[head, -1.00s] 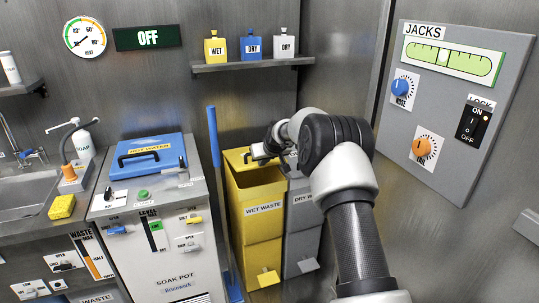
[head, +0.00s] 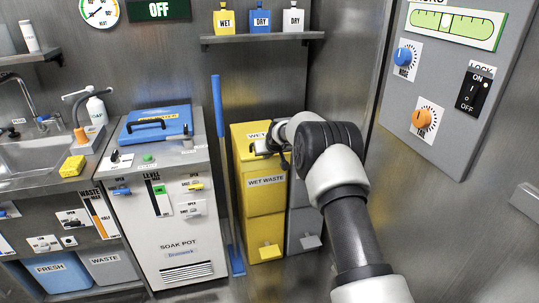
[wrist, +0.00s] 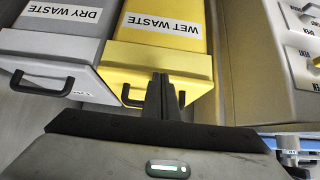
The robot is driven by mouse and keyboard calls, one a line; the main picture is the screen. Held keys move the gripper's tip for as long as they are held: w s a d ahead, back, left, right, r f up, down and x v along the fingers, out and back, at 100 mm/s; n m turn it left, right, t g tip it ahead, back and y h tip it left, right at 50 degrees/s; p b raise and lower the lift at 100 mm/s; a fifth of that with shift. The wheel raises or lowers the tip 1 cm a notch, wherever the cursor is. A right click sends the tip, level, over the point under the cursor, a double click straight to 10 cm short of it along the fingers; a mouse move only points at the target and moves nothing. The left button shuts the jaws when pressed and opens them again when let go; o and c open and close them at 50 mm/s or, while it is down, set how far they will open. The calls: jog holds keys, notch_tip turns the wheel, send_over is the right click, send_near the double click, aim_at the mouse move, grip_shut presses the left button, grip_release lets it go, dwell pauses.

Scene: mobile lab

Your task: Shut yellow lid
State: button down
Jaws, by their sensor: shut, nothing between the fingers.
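The yellow lid (head: 246,131) lies down on top of the yellow wet waste bin (head: 266,200) and looks shut. In the wrist view the lid (wrist: 190,65) meets the bin's labelled front with no clear gap. Its black handle (wrist: 127,97) is beside my fingers. My gripper (head: 262,148) is at the lid, partly hidden by its own wrist in the head view. In the wrist view its fingers (wrist: 164,85) are together and empty, over the lid just beside the handle. I cannot tell whether they touch it.
The grey dry waste bin (wrist: 50,48) stands beside the yellow one, its lid down. A blue-handled pole (head: 218,110) stands between the yellow bin and the soak pot (head: 170,225). A shelf with bottles (head: 262,37) hangs above. The jacks panel (head: 445,85) is on the right wall.

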jog(key=shift+s+f, duration=0.25)
jog(key=shift+f, duration=0.4)
jog(key=shift+s+f, duration=0.2)
jog(key=shift+f, duration=0.45)
notch_tip(320, 180, up, 7)
jog(key=p, duration=0.2)
jog(key=s+d+f, duration=0.2)
jog(key=s+f, duration=0.2)
jog(key=s, duration=0.4)
jog(key=s+d+r+g, duration=0.1)
jog(key=s+d+r, duration=0.2)
jog(key=s+r, duration=1.65)
jog(key=s+d+r+m+g+h, duration=0.1)
jog(key=s+d+r, duration=0.15)
jog(key=s, duration=1.15)
jog(key=s+d+r+m+g+h, duration=0.1)
jog(key=s+r, duration=0.2)
jog(key=s, duration=1.2)
notch_tip(320, 180, up, 25)
jog(key=p, duration=2.5)
jog(key=shift+p, duration=0.3)
